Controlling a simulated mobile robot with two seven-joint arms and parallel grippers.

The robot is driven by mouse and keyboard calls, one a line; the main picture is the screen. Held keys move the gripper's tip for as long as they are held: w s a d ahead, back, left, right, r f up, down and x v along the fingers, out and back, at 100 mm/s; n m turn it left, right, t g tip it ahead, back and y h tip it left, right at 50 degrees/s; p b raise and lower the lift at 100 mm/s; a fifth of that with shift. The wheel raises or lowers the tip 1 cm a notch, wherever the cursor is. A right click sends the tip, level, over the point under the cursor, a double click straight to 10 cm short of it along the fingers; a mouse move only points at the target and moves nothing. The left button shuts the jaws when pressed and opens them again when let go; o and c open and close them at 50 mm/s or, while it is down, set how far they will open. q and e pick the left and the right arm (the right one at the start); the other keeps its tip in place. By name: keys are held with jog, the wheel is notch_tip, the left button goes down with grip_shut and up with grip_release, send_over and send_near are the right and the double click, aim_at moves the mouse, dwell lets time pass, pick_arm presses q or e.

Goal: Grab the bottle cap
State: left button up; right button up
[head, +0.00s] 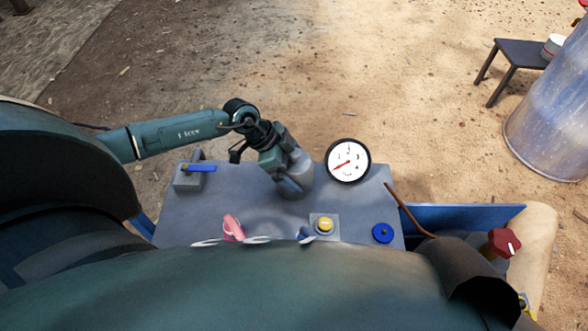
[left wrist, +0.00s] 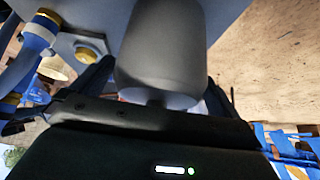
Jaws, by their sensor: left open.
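A grey, rounded bottle-like body (head: 302,184) stands on the grey panel, partly hidden by my left gripper (head: 284,168). In the left wrist view, a smooth grey cylinder (left wrist: 160,55) fills the middle, with a paler, narrower end (left wrist: 158,97) towards my gripper. I cannot clearly tell a separate bottle cap there. The dark fingers of my left gripper (left wrist: 155,88) show on both sides of the cylinder and are open. Whether either finger touches it cannot be told. My right gripper is not in view.
The grey panel (head: 190,220) carries a round dial gauge (head: 348,160), a blue-handled valve (head: 198,168), a yellow button (head: 325,224), a blue round knob (head: 382,233) and a pink item (head: 233,227). A red knob (head: 504,242) and a blue barrel (head: 555,120) stand at the right.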

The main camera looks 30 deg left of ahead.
pick_arm(q)
jog(key=shift+d+f, duration=0.1)
jog(key=shift+f, duration=0.05)
jog(key=c, duration=0.9)
jog(key=shift+c, duration=0.3)
jog(key=shift+r, duration=0.2)
